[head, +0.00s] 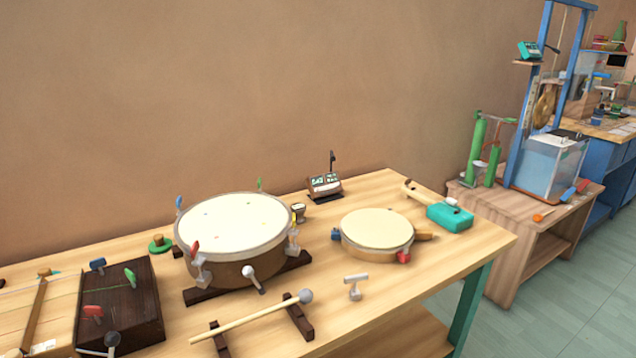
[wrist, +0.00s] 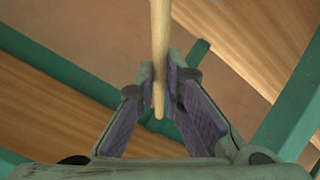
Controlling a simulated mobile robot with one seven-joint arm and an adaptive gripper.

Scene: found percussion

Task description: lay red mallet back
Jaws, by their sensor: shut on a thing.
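My gripper (wrist: 160,85) shows only in the wrist view. Its two purple-padded fingers are closed around a pale wooden stick (wrist: 159,40), which looks like a mallet handle. The stick's rounded end shows just below the fingertips; its other end runs out of the top of the picture, so its head and colour are hidden. In the head view a grey-headed mallet (head: 255,318) lies across two dark wooden rests (head: 299,317). I cannot pick out a red-headed mallet there. My gripper is not in the head view.
The wooden table (head: 455,255) bears a large drum (head: 235,222), a smaller frame drum (head: 377,229), a small grey T-shaped piece (head: 355,285) and a dark box (head: 130,300) with coloured clips. Bare tabletop lies at front right. Green beams (wrist: 295,95) cross the wrist view.

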